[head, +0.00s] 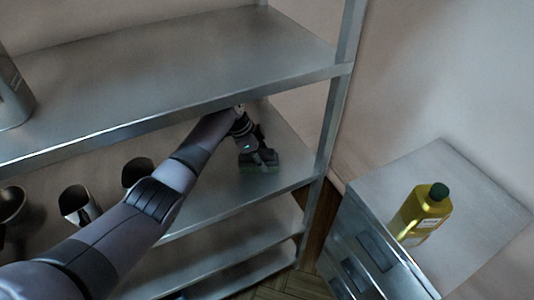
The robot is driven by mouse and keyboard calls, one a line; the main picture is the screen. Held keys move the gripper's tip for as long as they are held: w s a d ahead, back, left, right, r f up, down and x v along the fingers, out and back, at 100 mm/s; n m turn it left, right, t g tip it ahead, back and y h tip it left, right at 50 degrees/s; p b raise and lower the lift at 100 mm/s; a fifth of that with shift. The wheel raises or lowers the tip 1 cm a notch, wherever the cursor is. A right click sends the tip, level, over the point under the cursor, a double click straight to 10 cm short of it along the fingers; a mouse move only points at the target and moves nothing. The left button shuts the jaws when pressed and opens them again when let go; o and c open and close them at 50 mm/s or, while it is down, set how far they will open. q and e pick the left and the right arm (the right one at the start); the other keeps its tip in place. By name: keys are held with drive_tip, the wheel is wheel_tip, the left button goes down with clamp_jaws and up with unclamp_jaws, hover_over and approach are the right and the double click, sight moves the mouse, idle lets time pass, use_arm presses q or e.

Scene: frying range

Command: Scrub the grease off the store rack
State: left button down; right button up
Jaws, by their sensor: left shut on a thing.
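The metal store rack (190,65) fills the left and middle of the head view, with several shelves. My left arm reaches in under the top shelf. My left gripper (259,157) points down at the right part of the second shelf (215,188). It is shut on a dark, greenish scrubber (260,169), mostly hidden by the fingers. The scrubber is at or just above the shelf surface; I cannot tell if it touches. I cannot make out a clear grease patch. My right gripper is not in view.
Metal cups (77,204) and a dark cup (138,171) stand on the second shelf at left. A grey container (12,95) stands on the top shelf. A yellow oil bottle (423,212) stands on a drawer cabinet (480,205) at right. The rack post (333,120) is right of my gripper.

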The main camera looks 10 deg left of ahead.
sight(244, 164)
use_arm(q)
drive_tip(key=shift+s+a+p, duration=0.6)
drive_tip(key=shift+a+p, duration=0.05)
drive_tip(key=shift+a, duration=0.15)
drive_tip(key=shift+s+a+f, duration=0.1)
drive_tip(key=shift+a, duration=0.2)
drive_tip(key=shift+s+a+r+p, duration=0.2)
drive_tip(key=shift+s+a+p, duration=0.3)
drive_tip(key=shift+p, duration=0.55)
drive_tip(key=shift+s+a+p, duration=0.3)
drive_tip(key=shift+a+p, duration=0.2)
drive_tip(key=shift+a, duration=0.4)
drive_tip(key=shift+s+a+p, duration=0.35)
drive_tip(key=shift+a+p, duration=0.05)
drive_tip(key=shift+p, duration=0.05)
drive_tip(key=shift+s+a+f, duration=0.2)
drive_tip(key=shift+s+a, duration=0.2)
drive_tip(key=shift+a, duration=0.15)
drive_tip(key=shift+s+a+r, duration=0.1)
drive_tip(key=shift+s+a, duration=0.45)
drive_tip(key=shift+a, duration=0.3)
drive_tip(key=shift+s+a, duration=0.55)
drive_tip(key=shift+a, duration=0.3)
